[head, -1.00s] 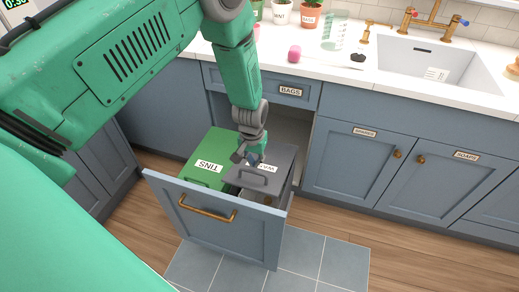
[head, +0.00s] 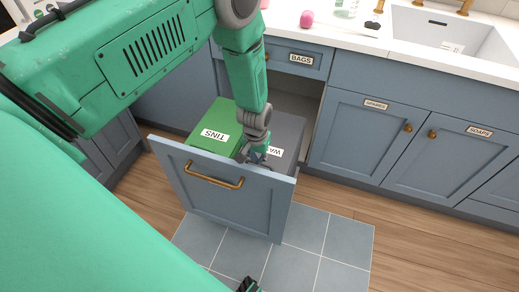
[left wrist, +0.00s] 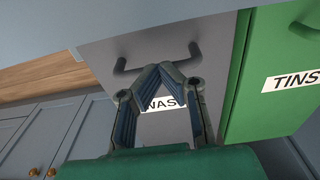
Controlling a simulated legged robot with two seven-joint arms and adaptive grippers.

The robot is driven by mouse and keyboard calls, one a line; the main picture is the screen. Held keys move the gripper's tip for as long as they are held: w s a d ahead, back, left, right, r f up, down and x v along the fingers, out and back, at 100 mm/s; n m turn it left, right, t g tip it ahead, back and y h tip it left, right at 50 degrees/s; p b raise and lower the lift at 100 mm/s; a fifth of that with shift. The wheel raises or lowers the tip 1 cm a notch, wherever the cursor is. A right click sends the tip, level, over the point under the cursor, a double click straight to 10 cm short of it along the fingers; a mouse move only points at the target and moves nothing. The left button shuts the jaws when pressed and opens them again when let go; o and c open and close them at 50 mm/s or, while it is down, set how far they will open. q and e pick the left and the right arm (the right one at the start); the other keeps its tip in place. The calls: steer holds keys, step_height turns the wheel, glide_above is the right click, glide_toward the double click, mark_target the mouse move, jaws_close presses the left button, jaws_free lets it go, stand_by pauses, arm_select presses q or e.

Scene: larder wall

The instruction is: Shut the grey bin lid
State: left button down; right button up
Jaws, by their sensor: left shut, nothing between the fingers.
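The grey bin lid (head: 289,130), with a white label partly covered, lies low and looks about level with the green lid beside it. It also shows in the left wrist view (left wrist: 215,65), with its dark bar handle (left wrist: 121,65). My left gripper (head: 251,158) is shut and empty over the lid's front part, by the handle. In the left wrist view its fingertips (left wrist: 158,68) meet in front of the lid; I cannot tell whether they touch it. A dark tip at the bottom edge of the head view may be my right gripper (head: 247,285).
The green bin lid (head: 218,120), marked TINS, is on the left in the pulled-out drawer (head: 222,190). The drawer front stands close before my left gripper. Cupboards (head: 400,135) and the counter (head: 350,45) are behind and right.

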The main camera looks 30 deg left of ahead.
arm_select(q)
steer(key=shift+d+f, duration=0.1)
steer(key=shift+f, duration=0.75)
steer(key=shift+s+d+r, duration=0.1)
steer(key=shift+s+d, duration=0.1)
steer(key=shift+d, duration=0.3)
steer(key=shift+w+a+r+p, duration=0.15)
steer(key=shift+a+r+p, duration=0.05)
steer(key=shift+r+p, duration=0.2)
steer(key=r+p, duration=0.1)
steer(key=r, duration=0.1)
steer(key=r+p, duration=0.1)
steer(key=r, duration=0.1)
steer(key=shift+w+a+r+p, duration=0.1)
steer(key=shift+w+r+p, duration=0.1)
steer(key=shift+r+p, duration=0.1)
steer(key=s+r, duration=0.3)
steer(key=r, duration=0.4)
steer(key=shift+s+d+r+p, duration=0.3)
steer(key=shift+s, duration=0.05)
arm_select(e)
steer(key=shift+w+d+r, duration=0.15)
steer(key=shift+r, duration=0.4)
steer(key=shift+w+d+r, duration=0.1)
steer(key=shift+w+r, duration=0.1)
steer(key=shift+r, duration=0.3)
steer(key=shift+w+d+r, duration=0.15)
steer(key=shift+r, duration=0.4)
